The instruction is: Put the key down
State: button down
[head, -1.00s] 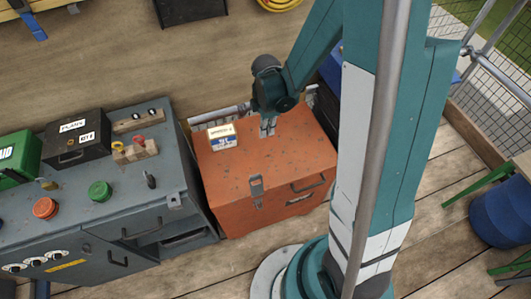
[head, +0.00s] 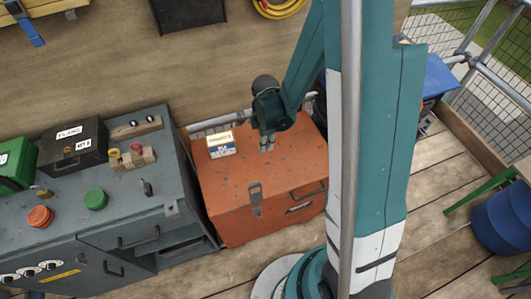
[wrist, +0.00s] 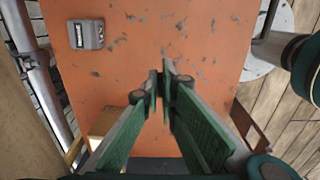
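My gripper (head: 267,146) points down at the top of an orange metal chest (head: 222,190). In the wrist view its two green-padded fingers (wrist: 163,80) come close together at the tips, over the chest's scuffed orange top (wrist: 215,50). I cannot make out a key between the tips; a thin one could be hidden there. Whether the tips touch the chest top is unclear. Red (head: 136,148) and yellow (head: 115,154) pieces sit on a wooden block on the grey console; I cannot tell whether they are keys.
A small labelled box (head: 221,146) stands on the chest, left of my gripper. A small grey slotted object (wrist: 86,35) lies on the chest top in the wrist view. The grey console (head: 70,215) with buttons stands left. A pipe (wrist: 35,75) runs behind the chest.

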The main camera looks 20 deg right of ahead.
jog(key=shift+f, duration=0.25)
jog(key=shift+f, duration=0.1)
jog(key=shift+f+b, duration=0.6)
jog(key=shift+f, duration=1.4)
jog(key=shift+f, duration=0.2)
jog(key=c, duration=2.7)
grip_release()
jog(key=shift+r, duration=0.25)
jog(key=shift+r+p, duration=1.7)
jog(key=shift+r, duration=4.25)
